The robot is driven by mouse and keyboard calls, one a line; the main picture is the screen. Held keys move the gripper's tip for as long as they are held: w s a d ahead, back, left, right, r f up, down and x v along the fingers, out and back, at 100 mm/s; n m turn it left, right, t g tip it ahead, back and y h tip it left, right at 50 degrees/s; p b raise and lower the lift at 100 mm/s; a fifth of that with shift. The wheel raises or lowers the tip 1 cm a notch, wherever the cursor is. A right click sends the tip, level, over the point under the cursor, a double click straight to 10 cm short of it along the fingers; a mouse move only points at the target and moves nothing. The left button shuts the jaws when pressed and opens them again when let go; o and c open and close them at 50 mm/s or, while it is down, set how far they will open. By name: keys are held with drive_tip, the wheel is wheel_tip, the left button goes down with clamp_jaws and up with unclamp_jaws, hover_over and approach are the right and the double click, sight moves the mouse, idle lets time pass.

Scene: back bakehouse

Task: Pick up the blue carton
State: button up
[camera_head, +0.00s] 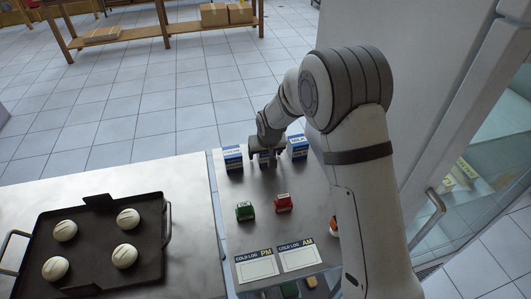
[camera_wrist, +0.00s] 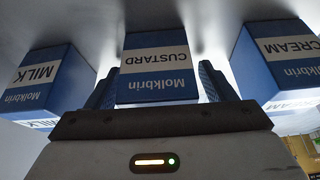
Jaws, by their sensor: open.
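Three blue cartons with white bands stand in a row at the far end of the steel side table. In the wrist view they read MILK (camera_wrist: 50,82), CUSTARD (camera_wrist: 158,85) and CREAM (camera_wrist: 280,60). In the head view the cream carton (camera_head: 233,159) is left and the milk carton (camera_head: 298,146) right. My gripper (camera_head: 266,153) is between these two, mostly hiding the custard carton. In the wrist view its open fingers stand on either side of the custard carton, with narrow gaps visible.
A green stamp (camera_head: 244,211) and a red stamp (camera_head: 283,202) are nearer on the side table (camera_head: 260,225), behind PM (camera_head: 257,266) and AM (camera_head: 299,257) log cards. A dark tray (camera_head: 93,244) of buns lies on the left counter. A fridge stands right.

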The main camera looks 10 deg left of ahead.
drive_tip(key=c, duration=1.2)
